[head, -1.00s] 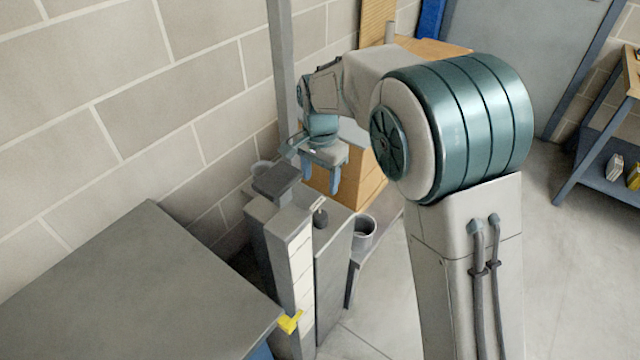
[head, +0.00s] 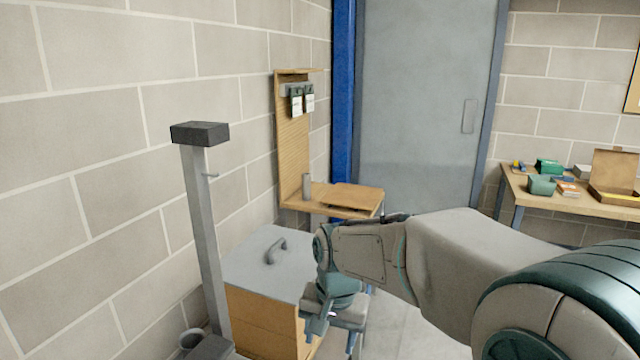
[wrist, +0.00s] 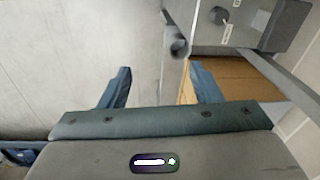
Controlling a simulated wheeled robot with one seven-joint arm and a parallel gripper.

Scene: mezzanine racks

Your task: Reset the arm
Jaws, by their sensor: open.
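My gripper (head: 340,338) hangs at the lower middle of the head view, in front of the wooden box, with its fingertips near or past the bottom edge. In the wrist view my gripper (wrist: 161,85) shows two blue fingers spread wide apart. Nothing is held between them. My arm reaches in from the lower right, bent down at the wrist.
A wooden box (head: 262,318) with a grey handled lid (head: 245,258) stands behind my gripper. A grey post (head: 203,235) rises at left. A grey cup (wrist: 176,45) and a grey stand (wrist: 210,38) show in the wrist view. Pale open floor (wrist: 70,60) lies at left.

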